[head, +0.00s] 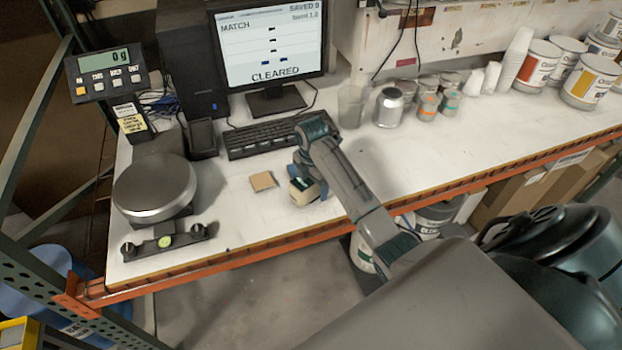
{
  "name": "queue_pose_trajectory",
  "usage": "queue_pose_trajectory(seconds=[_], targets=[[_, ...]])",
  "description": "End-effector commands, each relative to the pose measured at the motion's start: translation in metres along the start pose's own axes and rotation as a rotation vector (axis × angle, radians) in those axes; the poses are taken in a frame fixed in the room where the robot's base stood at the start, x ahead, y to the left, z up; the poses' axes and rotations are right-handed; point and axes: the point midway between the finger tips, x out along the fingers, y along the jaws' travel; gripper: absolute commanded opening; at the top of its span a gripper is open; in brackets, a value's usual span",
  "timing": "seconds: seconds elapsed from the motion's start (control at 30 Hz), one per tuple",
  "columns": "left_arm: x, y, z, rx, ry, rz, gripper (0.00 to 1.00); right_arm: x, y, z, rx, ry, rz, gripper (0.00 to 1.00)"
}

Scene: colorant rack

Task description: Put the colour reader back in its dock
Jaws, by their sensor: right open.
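What looks like the colour reader, a small cream block with a dark green part (299,192), stands on the white bench just right of a flat tan square. My right gripper (311,190) is over its right side, open, with its fingers close around or beside it; the gripper hides part of it, and I cannot tell whether they touch. A dark, open-topped holder (202,139), which looks like the dock, stands left of the keyboard and appears empty. My left gripper is not in view.
The tan square (263,181) lies near the reader. A keyboard (271,136) and monitor (268,50) are behind. A round scale (155,188) stands left, with a levelled bar (163,240) in front. A cup (351,107) and cans (389,107) stand right. The front middle is clear.

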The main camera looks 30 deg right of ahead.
Motion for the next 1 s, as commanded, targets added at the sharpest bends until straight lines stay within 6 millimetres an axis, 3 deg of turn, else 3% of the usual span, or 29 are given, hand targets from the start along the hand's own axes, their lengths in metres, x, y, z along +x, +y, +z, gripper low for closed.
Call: queue_pose_trajectory(seconds=[0.3,0.6,0.7,1.0], targets=[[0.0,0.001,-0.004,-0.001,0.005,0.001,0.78,0.006,-0.003,-0.002,-0.003,-0.001,0.002,0.8],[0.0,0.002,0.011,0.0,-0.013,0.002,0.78,0.006,-0.003,-0.002,-0.003,0.0,0.002,0.21],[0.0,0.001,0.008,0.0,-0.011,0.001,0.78,0.005,-0.002,-0.002,-0.003,-0.001,0.004,0.06],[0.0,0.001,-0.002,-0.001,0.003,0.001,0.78,0.003,-0.001,-0.001,-0.001,-0.001,0.002,0.06]])
